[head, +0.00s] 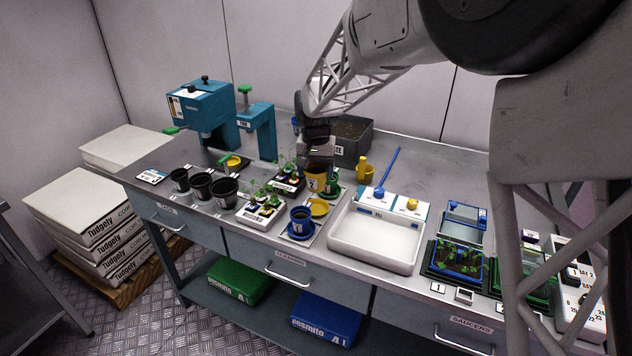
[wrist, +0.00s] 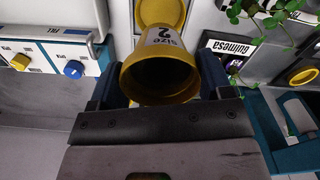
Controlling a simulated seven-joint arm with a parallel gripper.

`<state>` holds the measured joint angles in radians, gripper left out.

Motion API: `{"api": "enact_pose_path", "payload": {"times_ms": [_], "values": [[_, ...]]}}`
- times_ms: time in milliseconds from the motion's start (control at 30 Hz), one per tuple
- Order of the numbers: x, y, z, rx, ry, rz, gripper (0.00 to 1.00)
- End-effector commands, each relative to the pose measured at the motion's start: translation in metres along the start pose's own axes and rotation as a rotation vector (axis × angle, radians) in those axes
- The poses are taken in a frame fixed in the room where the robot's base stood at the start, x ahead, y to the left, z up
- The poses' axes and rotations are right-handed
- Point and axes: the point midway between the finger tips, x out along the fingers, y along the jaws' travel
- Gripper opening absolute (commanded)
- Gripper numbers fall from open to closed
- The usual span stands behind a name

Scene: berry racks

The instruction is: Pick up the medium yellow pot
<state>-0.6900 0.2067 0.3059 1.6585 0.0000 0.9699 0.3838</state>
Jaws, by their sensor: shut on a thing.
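The yellow pot (head: 317,178) stands out in the middle of the bench in the head view, below the end of my arm. In the wrist view the same pot (wrist: 160,77) shows its dark open mouth and a white label reading "size 2". My gripper (wrist: 160,84) has one blue finger on each side of the pot and is shut on it. In the head view my gripper (head: 318,160) covers the pot's top. A yellow saucer (head: 319,208) lies in front of the pot. The pot looks upright; whether its base touches anything is unclear.
A blue pot (head: 301,219) stands left of the yellow saucer. Seedling trays (head: 262,211) and black pots (head: 224,190) are farther left. A white basin (head: 376,240) is to the right. A dark planter (head: 351,137) stands behind, with a yellow holder (head: 365,173) near it.

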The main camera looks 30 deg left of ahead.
Motion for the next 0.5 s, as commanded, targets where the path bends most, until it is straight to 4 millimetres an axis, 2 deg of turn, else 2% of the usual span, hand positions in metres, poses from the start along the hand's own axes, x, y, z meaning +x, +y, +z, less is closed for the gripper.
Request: {"api": "enact_pose_path", "payload": {"times_ms": [200,500], "values": [[-0.017,0.0,0.0,0.0,0.0,0.0,0.49],[-0.018,0.0,0.0,0.0,0.0,0.0,0.49]]}}
